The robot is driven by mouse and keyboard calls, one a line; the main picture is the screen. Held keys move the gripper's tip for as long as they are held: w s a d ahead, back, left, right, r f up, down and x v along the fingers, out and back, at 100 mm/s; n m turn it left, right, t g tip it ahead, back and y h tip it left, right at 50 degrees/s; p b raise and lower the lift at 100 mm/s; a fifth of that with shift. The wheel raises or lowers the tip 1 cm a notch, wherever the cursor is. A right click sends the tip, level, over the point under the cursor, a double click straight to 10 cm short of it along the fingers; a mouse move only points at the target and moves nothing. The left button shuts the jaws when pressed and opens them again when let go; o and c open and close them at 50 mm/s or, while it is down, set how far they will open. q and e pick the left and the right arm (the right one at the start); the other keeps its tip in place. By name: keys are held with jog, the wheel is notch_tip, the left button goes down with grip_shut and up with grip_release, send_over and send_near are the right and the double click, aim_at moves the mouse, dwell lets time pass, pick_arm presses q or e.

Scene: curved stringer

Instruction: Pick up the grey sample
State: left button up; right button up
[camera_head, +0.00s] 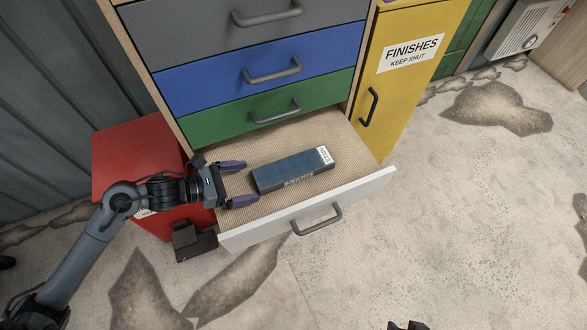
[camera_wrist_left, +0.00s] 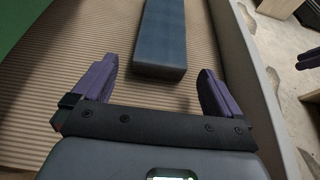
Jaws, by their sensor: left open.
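The grey sample (camera_head: 292,170) is a long, flat blue-grey block with a white label at its right end and lettering on its front side. It lies on the ribbed beige floor of the open drawer (camera_head: 360,190). My left gripper (camera_head: 251,182) is open and empty at the sample's left end, its purple fingers apart. In the left wrist view the sample (camera_wrist_left: 161,40) lies ahead of the gap between the fingers (camera_wrist_left: 157,68), its near end close to the fingertips. A small dark tip, perhaps my right gripper (camera_head: 408,325), shows at the bottom edge.
The drawer's white front with a grey handle (camera_head: 318,219) stands nearest me. Above are closed green, blue and grey drawers (camera_head: 260,70). A yellow cabinet (camera_head: 405,85) marked FINISHES is to the right, a red box (camera_head: 135,155) to the left. The drawer floor right of the sample is clear.

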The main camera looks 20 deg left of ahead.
aim_at(260, 179)
pick_arm(q)
jog(key=b+x, duration=0.2)
jog(key=x, duration=0.3)
jog(key=shift+r, duration=0.1)
jog(key=shift+s, duration=0.1)
jog(key=shift+c, duration=0.6)
jog(key=c, duration=1)
jog(key=shift+r, duration=0.15)
